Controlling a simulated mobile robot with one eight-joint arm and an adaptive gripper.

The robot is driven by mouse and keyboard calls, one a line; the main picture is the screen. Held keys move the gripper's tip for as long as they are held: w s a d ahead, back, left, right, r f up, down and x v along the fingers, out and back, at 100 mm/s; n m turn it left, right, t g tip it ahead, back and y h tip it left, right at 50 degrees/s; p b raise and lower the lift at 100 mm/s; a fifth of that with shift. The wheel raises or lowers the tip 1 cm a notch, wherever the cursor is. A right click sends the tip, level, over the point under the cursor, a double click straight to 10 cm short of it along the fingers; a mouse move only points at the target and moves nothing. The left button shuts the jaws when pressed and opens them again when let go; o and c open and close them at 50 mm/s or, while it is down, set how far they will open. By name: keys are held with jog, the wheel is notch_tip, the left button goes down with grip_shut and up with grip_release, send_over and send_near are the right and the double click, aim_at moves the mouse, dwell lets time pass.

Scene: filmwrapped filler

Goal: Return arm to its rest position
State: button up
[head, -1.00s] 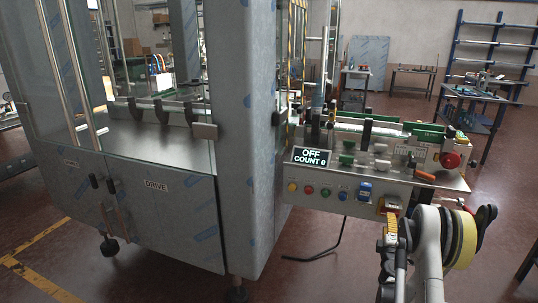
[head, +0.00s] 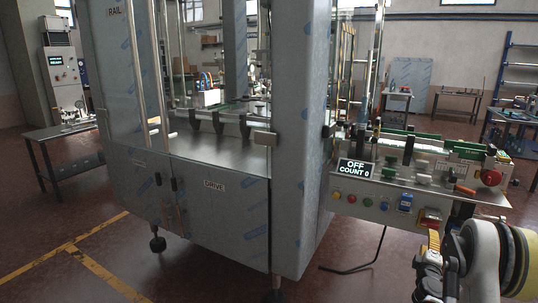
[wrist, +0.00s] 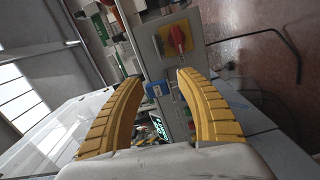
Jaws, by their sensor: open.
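My arm (head: 482,255) shows at the lower right of the head view, in front of the machine's control panel. My gripper (wrist: 152,82) shows in the wrist view with its two yellow fingers wide apart and nothing between them. In the head view, part of a yellow finger (head: 434,242) shows just below the panel's red rotary switch. In the wrist view the red switch on its yellow plate (wrist: 177,40) and a blue device (wrist: 157,90) on the panel lie beyond the fingertips. I cannot tell the exact distance to them.
The film-wrapped machine cabinet (head: 295,190) fills the middle of the head view. Its panel carries buttons and a display (head: 356,168) reading "OFF COUNT 0". A table (head: 62,138) stands at the left. A black cable (head: 358,268) hangs to the floor. The floor at front left is clear.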

jog(key=s+a+r+m+g, duration=0.2)
jog(key=a+r+m, duration=0.35)
jog(key=r, duration=0.75)
jog(key=s+a+r+m+g+y, duration=0.1)
jog(key=s+a+r, duration=0.2)
jog(key=a, duration=0.2)
jog(key=s+a+r+m, duration=0.1)
jog(key=s+a+r, duration=0.2)
jog(key=a, duration=0.2)
jog(key=s+a+f+g+y, duration=0.1)
jog(key=s+a+f+y, duration=0.1)
jog(key=s+a, duration=0.6)
jog(key=s+a+f+m+g+y, duration=0.1)
jog(key=s+a+f+g+y, duration=0.1)
jog(key=s+a, duration=0.7)
jog(key=s+a+f+m+g+y, duration=0.1)
jog(key=s+a+y, duration=0.3)
jog(key=s+a, duration=0.5)
jog(key=shift+s+f+g+y, duration=0.3)
jog(key=shift+s+f+g, duration=0.25)
jog(key=shift+s, duration=0.6)
